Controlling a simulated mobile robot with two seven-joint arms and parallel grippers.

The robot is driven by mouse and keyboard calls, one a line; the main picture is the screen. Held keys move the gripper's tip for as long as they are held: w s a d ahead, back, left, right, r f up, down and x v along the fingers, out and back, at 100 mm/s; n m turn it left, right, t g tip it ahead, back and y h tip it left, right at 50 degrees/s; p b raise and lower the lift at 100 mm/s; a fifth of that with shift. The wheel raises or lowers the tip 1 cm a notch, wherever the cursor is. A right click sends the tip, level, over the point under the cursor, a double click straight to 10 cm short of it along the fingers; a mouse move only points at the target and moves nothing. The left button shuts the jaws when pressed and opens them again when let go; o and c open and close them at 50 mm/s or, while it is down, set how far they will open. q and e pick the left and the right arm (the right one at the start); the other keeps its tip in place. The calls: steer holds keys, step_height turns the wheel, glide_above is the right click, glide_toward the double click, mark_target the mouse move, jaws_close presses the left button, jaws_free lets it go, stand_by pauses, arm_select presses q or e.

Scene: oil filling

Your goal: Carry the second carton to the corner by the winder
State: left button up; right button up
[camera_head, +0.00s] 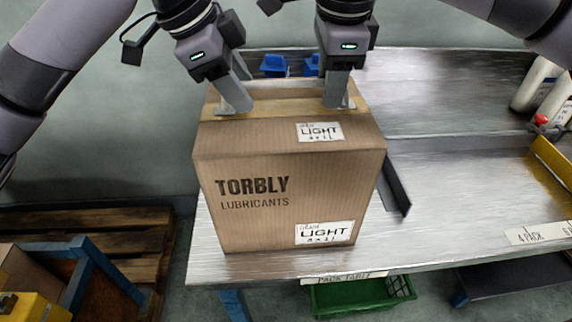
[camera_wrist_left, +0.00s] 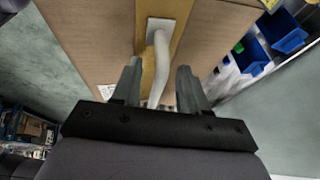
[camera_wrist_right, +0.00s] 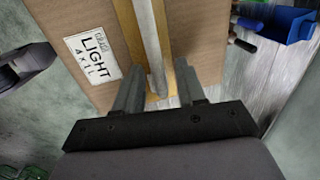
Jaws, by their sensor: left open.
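A closed brown carton (camera_head: 290,190) lettered TORBLY LUBRICANTS, with LIGHT labels, stands upright at the left end of the metal table (camera_head: 450,190). Yellow-brown tape and a pale handle strap run along its top. My left gripper (camera_head: 238,104) is at the left end of the strap. In the left wrist view its fingers (camera_wrist_left: 157,85) are apart, with the strap (camera_wrist_left: 161,60) between them. My right gripper (camera_head: 338,102) is at the right end. In the right wrist view its fingers (camera_wrist_right: 157,85) are also apart, either side of the strap (camera_wrist_right: 148,40). No winder is recognisable.
Blue bins (camera_head: 274,65) stand behind the carton. A dark strip (camera_head: 396,185) lies right of it. White bottles (camera_head: 535,85) and a yellow rail (camera_head: 553,165) are at the far right. A wooden pallet (camera_head: 100,222) lies lower left, and a green crate (camera_head: 355,297) is under the table.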

arm_select(q)
steer(key=shift+f, duration=0.25)
arm_select(e)
steer(key=shift+f, duration=0.25)
arm_select(q)
jaws_close()
arm_select(e)
jaws_close()
arm_select(q)
steer(key=shift+r, duration=0.1)
stand_by(0.7)
